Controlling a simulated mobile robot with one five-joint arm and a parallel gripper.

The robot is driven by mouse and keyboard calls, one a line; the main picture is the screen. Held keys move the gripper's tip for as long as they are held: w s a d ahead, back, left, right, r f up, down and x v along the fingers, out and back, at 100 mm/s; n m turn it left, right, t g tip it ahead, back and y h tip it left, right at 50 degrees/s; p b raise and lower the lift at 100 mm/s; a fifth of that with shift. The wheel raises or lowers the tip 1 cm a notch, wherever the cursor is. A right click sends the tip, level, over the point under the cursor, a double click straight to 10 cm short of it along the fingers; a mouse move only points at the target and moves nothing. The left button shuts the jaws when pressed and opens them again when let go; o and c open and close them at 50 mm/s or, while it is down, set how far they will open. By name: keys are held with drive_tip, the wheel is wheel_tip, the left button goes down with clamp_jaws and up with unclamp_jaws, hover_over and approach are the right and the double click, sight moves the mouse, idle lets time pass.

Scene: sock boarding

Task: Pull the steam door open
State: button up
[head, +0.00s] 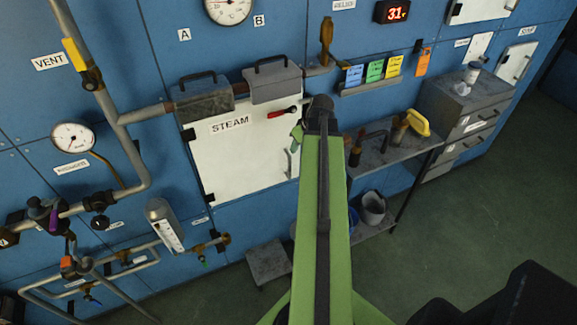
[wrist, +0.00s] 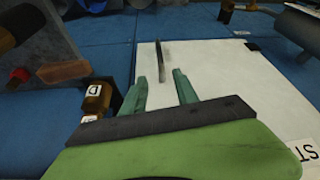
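The white steam door (head: 240,160), labelled STEAM, is set in the blue wall and looks shut; its panel also shows in the wrist view (wrist: 225,85). A slim grey bar handle (wrist: 160,52) stands on the door, and part of it shows in the head view (head: 290,163). A red-handled lever (head: 283,112) is near the door's upper right. My gripper (wrist: 160,75) is open, its two teal fingers apart. The handle's near end appears between the fingertips in the picture; I cannot tell the depth or any contact. My arm hides most of the gripper in the head view.
Two grey boxes (head: 275,83) with black handles sit above the door. Pipes and valves (head: 130,115) run along the left. A metal bench (head: 385,145) with tools is right of my arm, beside a grey cabinet (head: 460,105). The floor (head: 480,215) at right is clear.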

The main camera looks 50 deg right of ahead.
sight(290, 161)
drive_tip(key=b+x, duration=1.4)
drive_tip(key=x, duration=0.2)
drive_tip(key=shift+f+b, duration=0.3)
drive_tip(key=shift+f, duration=0.05)
drive_tip(key=shift+r, duration=0.1)
clamp_jaws()
